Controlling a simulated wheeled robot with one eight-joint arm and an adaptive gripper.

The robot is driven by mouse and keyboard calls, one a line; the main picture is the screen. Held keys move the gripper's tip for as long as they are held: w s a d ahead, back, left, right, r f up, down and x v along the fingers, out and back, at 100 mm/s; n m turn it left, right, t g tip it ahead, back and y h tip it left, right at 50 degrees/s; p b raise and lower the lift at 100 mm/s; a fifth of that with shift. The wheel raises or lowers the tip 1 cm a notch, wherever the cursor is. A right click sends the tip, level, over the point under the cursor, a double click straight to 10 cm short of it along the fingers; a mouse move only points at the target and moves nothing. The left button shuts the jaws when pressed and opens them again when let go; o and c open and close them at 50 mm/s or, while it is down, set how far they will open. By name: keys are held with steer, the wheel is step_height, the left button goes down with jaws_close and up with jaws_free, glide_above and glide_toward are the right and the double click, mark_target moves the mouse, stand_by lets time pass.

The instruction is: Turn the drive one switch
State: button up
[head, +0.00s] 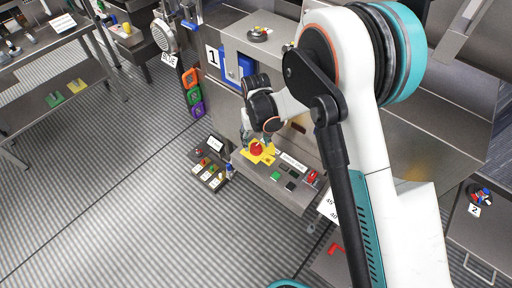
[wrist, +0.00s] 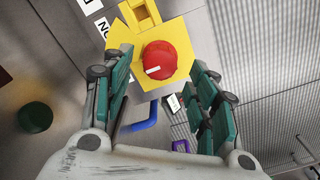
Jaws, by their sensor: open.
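A round red knob (wrist: 159,60) with a white mark on its face sits on a yellow plate (wrist: 182,32) in the wrist view. I take it for the drive one switch, but no readable label confirms this. In the head view the red knob (head: 256,149) and yellow plate (head: 268,159) are on the sloped metal control panel (head: 294,195). My gripper (wrist: 160,62) is open, with its teal-padded fingers on either side of the knob. I see no clear contact with it. In the head view my gripper (head: 246,137) is just above the knob, partly hidden by my arm.
A green button (head: 275,175), dark buttons and a red switch (head: 312,177) share the panel. A smaller panel (head: 211,173) with several buttons stands to its left. Orange, green and purple handles (head: 193,92) hang behind. The striped floor at left is clear.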

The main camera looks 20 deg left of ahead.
mark_target(256, 146)
steer(key=shift+f+b, duration=0.45)
steer(key=shift+f, duration=1.15)
jaws_close()
